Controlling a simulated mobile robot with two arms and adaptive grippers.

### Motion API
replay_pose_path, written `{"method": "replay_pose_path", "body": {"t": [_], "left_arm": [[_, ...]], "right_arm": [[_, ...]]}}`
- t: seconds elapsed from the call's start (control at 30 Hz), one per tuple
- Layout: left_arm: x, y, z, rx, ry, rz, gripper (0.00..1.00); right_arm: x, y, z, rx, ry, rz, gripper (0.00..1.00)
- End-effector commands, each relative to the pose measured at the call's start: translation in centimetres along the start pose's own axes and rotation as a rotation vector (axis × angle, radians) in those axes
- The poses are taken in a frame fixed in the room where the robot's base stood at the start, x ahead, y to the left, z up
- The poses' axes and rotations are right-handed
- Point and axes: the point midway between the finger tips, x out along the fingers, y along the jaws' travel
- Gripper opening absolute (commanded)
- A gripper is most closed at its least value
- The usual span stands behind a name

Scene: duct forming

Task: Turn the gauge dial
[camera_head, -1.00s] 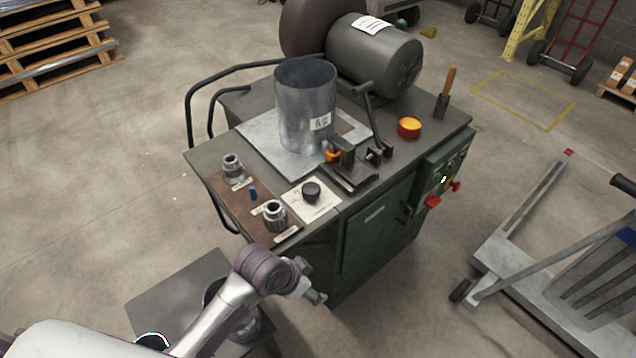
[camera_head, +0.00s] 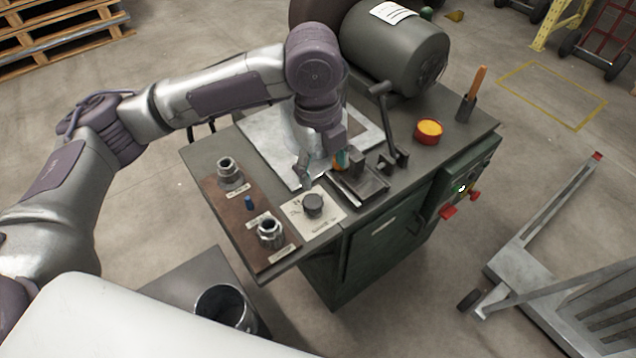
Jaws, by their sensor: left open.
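The gauge dial (camera_head: 314,205) is a round black knob on a pale square plate (camera_head: 328,223) with dark markings, near the front edge of the machine top. My left gripper (camera_head: 322,168) points down just behind the dial, over the metal sheet's front edge. It is open, and it appears apart from the dial. Its fingers are small and partly merge with the parts behind them. The upright metal duct cylinder seen earlier is mostly hidden behind my left wrist. My right gripper is not in view.
A brown board (camera_head: 236,211) with metal collars (camera_head: 270,233) lies left of the dial. A dark clamp block (camera_head: 358,187) and lever stand close to its right. A red-yellow button (camera_head: 429,130) and an orange-handled tool (camera_head: 471,95) are farther right.

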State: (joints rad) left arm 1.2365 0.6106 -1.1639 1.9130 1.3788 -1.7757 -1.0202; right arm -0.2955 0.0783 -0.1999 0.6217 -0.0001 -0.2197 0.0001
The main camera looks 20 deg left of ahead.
Motion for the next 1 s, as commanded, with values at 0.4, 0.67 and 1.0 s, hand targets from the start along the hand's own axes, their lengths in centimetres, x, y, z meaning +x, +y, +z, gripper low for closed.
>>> {"method": "replay_pose_path", "body": {"t": [0.4,0.67,1.0], "left_arm": [[-0.7,1.7,1.6,0.083,-0.039,0.074,0.7],[4.8,2.0,1.9,0.08,-0.039,0.072,0.7],[10.1,2.3,2.1,0.081,-0.041,0.069,0.7]], "right_arm": [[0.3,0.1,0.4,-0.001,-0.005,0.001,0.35],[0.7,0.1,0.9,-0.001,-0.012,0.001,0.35],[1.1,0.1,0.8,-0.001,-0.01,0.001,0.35]]}}
